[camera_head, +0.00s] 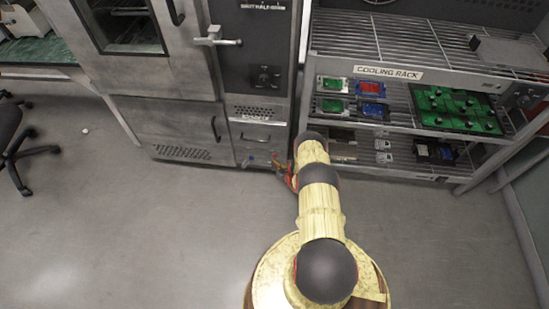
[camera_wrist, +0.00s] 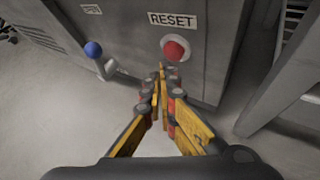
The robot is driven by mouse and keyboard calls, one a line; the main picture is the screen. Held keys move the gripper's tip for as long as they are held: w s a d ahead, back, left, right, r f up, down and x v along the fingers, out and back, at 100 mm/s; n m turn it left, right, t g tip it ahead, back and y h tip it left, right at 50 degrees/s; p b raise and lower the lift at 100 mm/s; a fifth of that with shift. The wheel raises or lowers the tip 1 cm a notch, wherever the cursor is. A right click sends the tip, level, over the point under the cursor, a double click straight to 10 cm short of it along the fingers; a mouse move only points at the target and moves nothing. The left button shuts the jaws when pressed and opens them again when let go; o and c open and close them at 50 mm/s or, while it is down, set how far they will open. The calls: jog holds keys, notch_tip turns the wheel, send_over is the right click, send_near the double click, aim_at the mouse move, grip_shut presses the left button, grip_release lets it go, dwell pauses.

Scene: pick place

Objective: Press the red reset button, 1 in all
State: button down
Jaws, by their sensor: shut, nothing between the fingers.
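The red reset button (camera_wrist: 175,49) is a round red knob on a pale base on the grey cabinet panel, below a white RESET label (camera_wrist: 172,19). My gripper (camera_wrist: 161,68) is shut and empty in the wrist view, its fingertips just below and slightly left of the button in the picture. I cannot tell whether the tips touch it. In the head view, my gripper (camera_head: 285,176) is partly hidden by my arm, low at the front of the oven cabinet, and the button cannot be made out there.
A blue ball-topped lever (camera_wrist: 93,49) sticks out left of the button. The oven cabinet (camera_head: 180,125) stands behind my gripper. A cooling rack (camera_head: 390,72) with circuit boards stands to the right. An office chair (camera_head: 15,150) is at far left. The floor in front is clear.

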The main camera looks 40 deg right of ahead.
jog(key=shift+w+d, duration=0.1)
jog(key=shift+w+d, duration=0.2)
jog(key=shift+d, duration=0.05)
dwell(0.3)
jog(key=shift+w+d, duration=0.3)
jog(key=shift+d, duration=0.05)
dwell(0.9)
jog(key=shift+s+a, duration=0.6)
jog(key=shift+a, duration=0.1)
jog(key=shift+a+p, duration=0.1)
jog(key=shift+p, duration=0.25)
jog(key=s+a, duration=0.1)
jog(key=s+a+p, duration=0.1)
jog(key=s+a, duration=0.1)
jog(key=shift+s+a, duration=0.1)
jog(key=shift+a, duration=0.15)
dwell(0.8)
